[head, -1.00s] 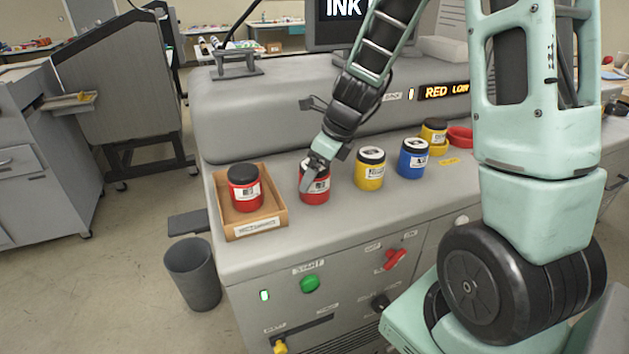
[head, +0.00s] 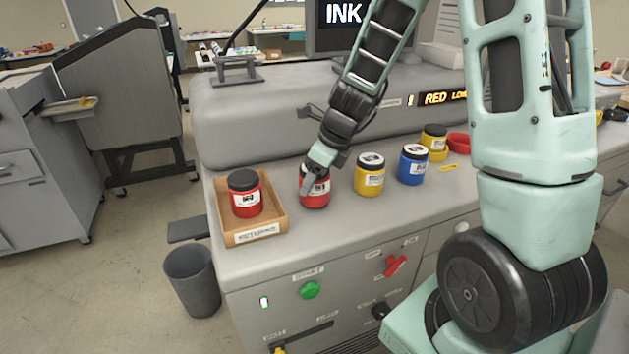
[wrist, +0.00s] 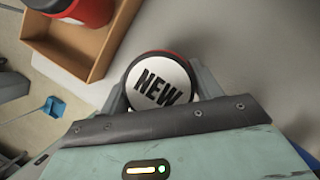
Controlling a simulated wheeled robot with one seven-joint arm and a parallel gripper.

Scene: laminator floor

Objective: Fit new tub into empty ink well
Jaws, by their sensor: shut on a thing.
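My gripper (head: 313,180) is shut on a red tub (head: 316,199) that stands upright on or in the grey machine's top. In the wrist view my gripper (wrist: 160,95) has a finger on each side of the tub's round white lid (wrist: 160,80), marked NEW. The tub is in line with a yellow tub (head: 369,181) and a blue tub (head: 412,170) to its right. Its base is partly hidden, and I cannot tell whether it is seated in a well. Another red tub (head: 245,200), with a black lid, stands in a cardboard tray (head: 254,238) at left.
A second yellow tub (head: 434,139) and a red ring-like piece (head: 458,143) are farther right. A lit sign (head: 443,97) begins RED. A red handle (head: 396,265) and green button (head: 309,290) are on the front panel. A grey bin (head: 192,280) stands on the floor.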

